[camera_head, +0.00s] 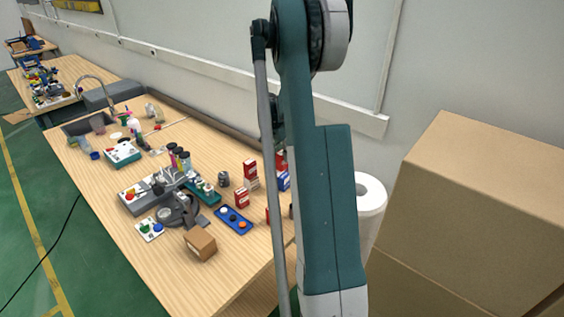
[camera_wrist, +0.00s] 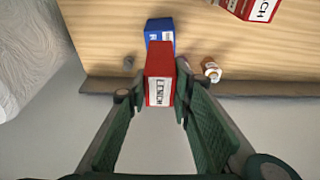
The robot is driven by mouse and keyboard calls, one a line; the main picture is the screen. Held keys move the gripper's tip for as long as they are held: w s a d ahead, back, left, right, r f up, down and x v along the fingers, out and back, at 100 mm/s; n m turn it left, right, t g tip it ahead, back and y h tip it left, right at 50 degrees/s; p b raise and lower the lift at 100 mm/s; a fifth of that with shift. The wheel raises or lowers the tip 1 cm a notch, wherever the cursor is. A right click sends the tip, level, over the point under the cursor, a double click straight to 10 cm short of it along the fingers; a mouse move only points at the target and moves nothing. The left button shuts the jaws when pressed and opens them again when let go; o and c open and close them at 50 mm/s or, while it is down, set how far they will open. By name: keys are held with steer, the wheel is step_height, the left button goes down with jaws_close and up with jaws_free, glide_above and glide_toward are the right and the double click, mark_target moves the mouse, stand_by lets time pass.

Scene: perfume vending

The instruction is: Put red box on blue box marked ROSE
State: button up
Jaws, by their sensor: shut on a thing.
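My gripper (camera_wrist: 153,92) is shut on a red box (camera_wrist: 160,62) with a white label, held between its fingertips in the wrist view. A blue box (camera_wrist: 159,26) shows just beyond the red box; its lettering is too small to read. The red box overlaps part of the blue box in this view, and I cannot tell whether they touch. In the head view a blue box (camera_head: 284,181) and a bit of red (camera_head: 280,160) above it show beside my arm. My arm hides the gripper there.
Another red box (camera_wrist: 250,6) lies at the wrist view's top right, and a small bottle (camera_wrist: 211,70) stands right of the held box. More red boxes (camera_head: 242,198), a blue tray (camera_head: 233,220), a cardboard box (camera_head: 200,243) and a white roll (camera_head: 370,195) are in the head view.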

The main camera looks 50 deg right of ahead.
mark_target(282, 160)
steer(key=shift+f, duration=0.1)
steer(key=shift+f, duration=1.8)
steer(key=shift+f, duration=0.15)
steer(key=o, duration=0.9)
steer(key=shift+r, duration=0.2)
steer(key=v, duration=1.2)
